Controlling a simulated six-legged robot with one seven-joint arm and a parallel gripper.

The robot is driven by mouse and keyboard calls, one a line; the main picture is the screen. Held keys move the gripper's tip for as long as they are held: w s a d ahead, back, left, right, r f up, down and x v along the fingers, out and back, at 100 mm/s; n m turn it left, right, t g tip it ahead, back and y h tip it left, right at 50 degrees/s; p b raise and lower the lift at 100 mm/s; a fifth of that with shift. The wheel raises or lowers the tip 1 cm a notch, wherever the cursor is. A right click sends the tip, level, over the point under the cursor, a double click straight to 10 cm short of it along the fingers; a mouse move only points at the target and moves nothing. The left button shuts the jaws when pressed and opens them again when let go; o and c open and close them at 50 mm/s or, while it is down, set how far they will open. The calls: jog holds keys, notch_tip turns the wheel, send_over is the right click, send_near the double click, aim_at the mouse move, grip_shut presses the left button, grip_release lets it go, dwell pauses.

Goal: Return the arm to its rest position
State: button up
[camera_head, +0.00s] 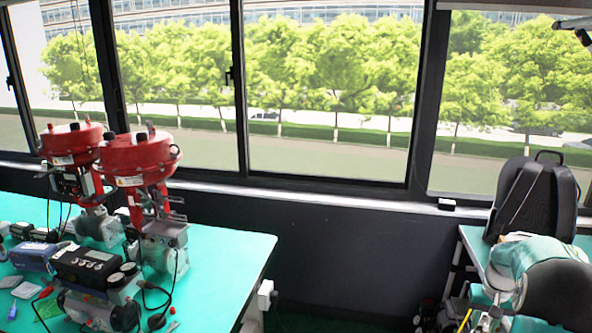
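I cannot make out my arm or my gripper for certain in the head view. A small grey and dark jointed piece (574,23) shows at the top right corner, cut off by the picture edge. I cannot tell what it belongs to. The valve positioner (88,268), a dark box with round gauges at its side, sits on the green-topped table (228,254) at the left. Two red-topped valve actuators (140,160) stand upright behind it. Nothing of mine is seen touching them.
Cables, small tools and boxes lie on the left table. A second green table (470,240) at the right holds a black backpack (536,200). A black rounded object with green cloth (535,255) is at the lower right. Dark floor shows between the tables below the windows.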

jog(key=s+a+r+n+t+h, duration=0.1)
jog(key=s+a+r, duration=0.1)
jog(key=a+r, duration=0.7)
jog(key=s+a+r+n+t, duration=0.1)
jog(key=s+a+r, duration=0.1)
jog(key=a+r, duration=0.75)
jog(key=s+a+n+t+y, duration=0.1)
jog(key=s+a+n+t, duration=0.2)
jog(key=s+a, duration=1.5)
jog(key=shift+a, duration=0.7)
jog(key=shift+w+f, duration=0.1)
